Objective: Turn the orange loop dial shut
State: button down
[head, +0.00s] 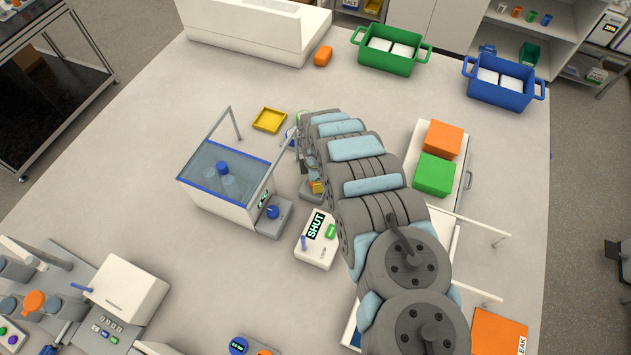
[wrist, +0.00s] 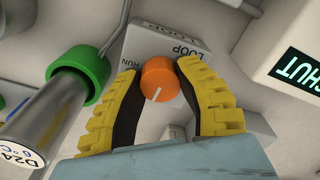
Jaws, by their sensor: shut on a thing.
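The orange loop dial (wrist: 160,82) is a round knob with a white pointer line, on a grey block (wrist: 163,42) marked LOOP in the wrist view. The word RUN is partly visible at the block's left. The pointer line points toward the lower left of the wrist picture. My gripper (wrist: 157,90) has its two yellow-backed, dark-padded fingers on either side of the dial and is shut on it.
A white box with a SHUT display (head: 315,226) stands near the dial. A metal cylinder with a green ring (wrist: 92,66) is close on the left in the wrist view.

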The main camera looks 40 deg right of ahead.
jog(key=shift+d, duration=0.1)
jog(key=c, duration=0.6)
grip_release()
jog(key=shift+s+d, duration=0.1)
jog(key=shift+c, duration=0.2)
jog(key=shift+r, duration=0.75)
notch_tip(320, 180, up, 10)
jog(key=shift+r, duration=0.25)
